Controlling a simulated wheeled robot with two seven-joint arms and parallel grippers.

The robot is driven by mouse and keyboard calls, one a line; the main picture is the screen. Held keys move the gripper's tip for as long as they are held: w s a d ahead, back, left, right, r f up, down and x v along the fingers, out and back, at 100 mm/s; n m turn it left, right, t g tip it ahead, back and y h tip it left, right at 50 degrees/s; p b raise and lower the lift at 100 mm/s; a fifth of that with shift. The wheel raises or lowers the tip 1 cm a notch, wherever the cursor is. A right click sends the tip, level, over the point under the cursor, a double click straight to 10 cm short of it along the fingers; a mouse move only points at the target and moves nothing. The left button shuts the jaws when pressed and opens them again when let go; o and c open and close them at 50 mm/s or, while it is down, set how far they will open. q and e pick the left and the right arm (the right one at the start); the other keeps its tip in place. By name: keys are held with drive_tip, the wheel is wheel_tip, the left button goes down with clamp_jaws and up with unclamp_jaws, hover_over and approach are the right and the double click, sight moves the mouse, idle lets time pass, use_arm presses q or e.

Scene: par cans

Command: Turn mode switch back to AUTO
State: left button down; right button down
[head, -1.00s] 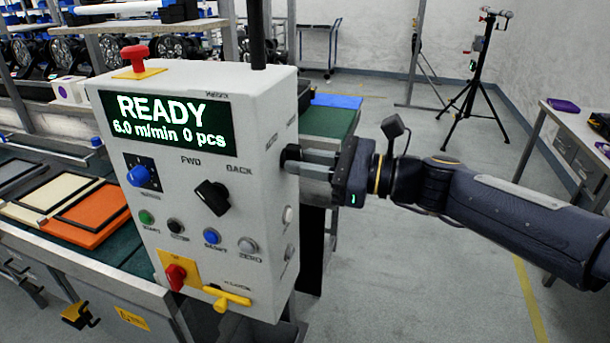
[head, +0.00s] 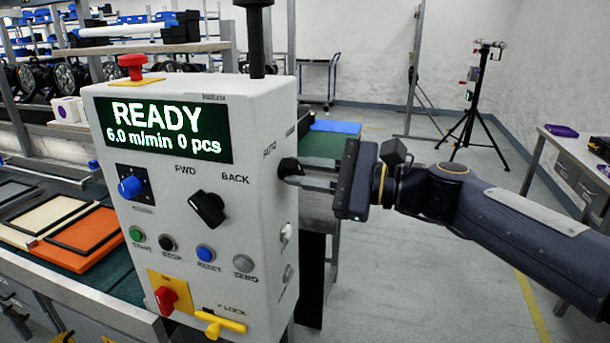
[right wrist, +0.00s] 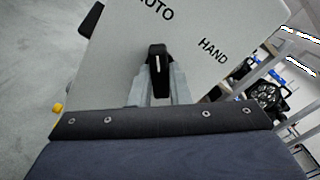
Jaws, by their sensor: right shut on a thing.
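The mode switch (right wrist: 157,62) is a black knob with a white line on the side face of the grey control box (head: 255,120). In the right wrist view it stands between the printed words AUTO and HAND, and its white line points nearly straight up in that picture. The knob also shows at the box's right side in the head view (head: 287,168). My right gripper (right wrist: 158,80) is shut on this knob, one finger on each side; it comes in from the right in the head view (head: 306,178). My left gripper is out of view.
The box front has a READY display (head: 165,128), a black FWD/BACK knob (head: 208,208), a blue dial (head: 131,187), several push buttons, a red switch (head: 166,299) and a yellow lock handle (head: 220,323). A red emergency button (head: 133,66) stands on top. Open floor lies to the right.

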drive_tip(key=c, duration=1.4)
unclamp_jaws()
drive_tip(key=shift+o, duration=0.2)
drive_tip(key=shift+d, duration=0.15)
drive_tip(key=v, duration=0.7)
drive_tip(key=shift+d, duration=0.25)
drive_tip(key=shift+s, duration=0.15)
drive_tip(key=s+d+f+n+h+p, duration=0.5)
drive_tip(key=s+f, duration=0.3)
drive_tip(key=s, duration=0.2)
drive_tip(key=s+d+f+n+h+p, duration=0.5)
drive_tip(key=s+d+f+h, duration=0.3)
drive_tip(key=s, duration=0.3)
drive_tip(key=shift+s+f+n+p, duration=0.15)
drive_tip(key=shift+f+n+p, duration=0.2)
drive_tip(key=shift+f+n, duration=0.4)
